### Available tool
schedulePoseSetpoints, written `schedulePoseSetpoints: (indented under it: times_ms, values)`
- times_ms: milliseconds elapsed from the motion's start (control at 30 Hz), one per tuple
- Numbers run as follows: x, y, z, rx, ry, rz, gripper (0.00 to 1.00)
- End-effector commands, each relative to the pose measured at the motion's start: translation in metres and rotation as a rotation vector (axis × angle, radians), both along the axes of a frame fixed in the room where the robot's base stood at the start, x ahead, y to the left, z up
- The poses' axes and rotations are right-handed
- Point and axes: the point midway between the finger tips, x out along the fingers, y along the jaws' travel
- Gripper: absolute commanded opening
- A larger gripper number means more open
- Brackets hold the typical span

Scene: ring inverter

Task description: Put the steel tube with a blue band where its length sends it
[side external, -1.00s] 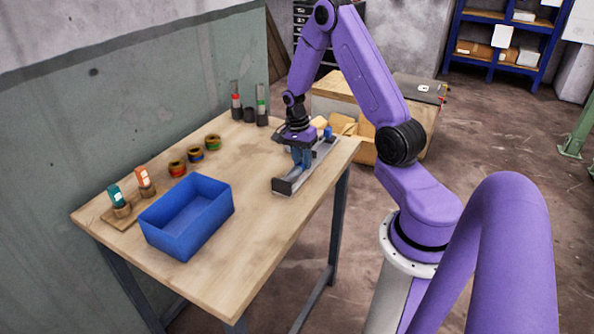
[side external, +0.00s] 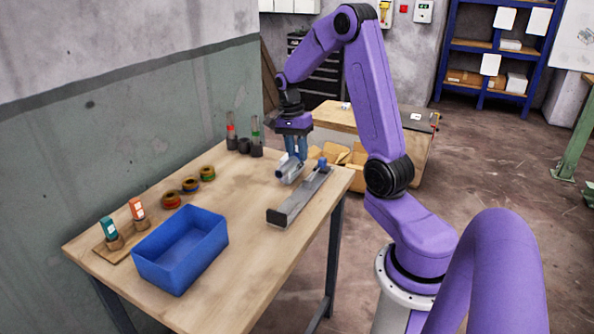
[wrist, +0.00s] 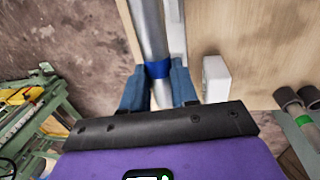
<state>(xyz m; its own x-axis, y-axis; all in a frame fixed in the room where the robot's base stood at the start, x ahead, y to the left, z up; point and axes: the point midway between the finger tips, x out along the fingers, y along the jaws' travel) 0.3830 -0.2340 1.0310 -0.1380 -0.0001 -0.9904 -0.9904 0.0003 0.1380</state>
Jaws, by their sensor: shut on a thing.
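The steel tube with a blue band shows its grey end in the side view (side external: 285,171) and its blue band in the wrist view (wrist: 157,69). My gripper (side external: 294,157) is shut on the tube around the band, between blue fingers that also show in the wrist view (wrist: 159,90). The tube is held lengthwise, above and slightly left of a long grey channel with a dark near end (side external: 297,199). The gripper partly hides the tube.
A blue open bin (side external: 180,267) stands at the front left.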

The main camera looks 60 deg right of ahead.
Motion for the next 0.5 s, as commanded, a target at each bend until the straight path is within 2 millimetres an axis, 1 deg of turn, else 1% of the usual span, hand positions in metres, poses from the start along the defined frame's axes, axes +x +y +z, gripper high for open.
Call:
schedulePoseSetpoints:
  times_ms: [33, 100, 233, 367, 467, 500]
  values:
    - [0.001, -0.001, 0.011, -0.003, -0.006, -0.001, 0.0]
    - [0.001, 0.0, 0.022, -0.002, -0.005, 0.0, 0.0]
    - [0.0, 0.0, 0.036, -0.001, -0.002, 0.0, 0.0]
    - [0.006, 0.005, 0.041, 0.0, -0.001, 0.004, 0.0]
    - [0.02, 0.02, 0.038, 0.001, -0.001, 0.01, 0.0]
    - [0.028, 0.029, 0.036, 0.001, -0.002, 0.012, 0.0]
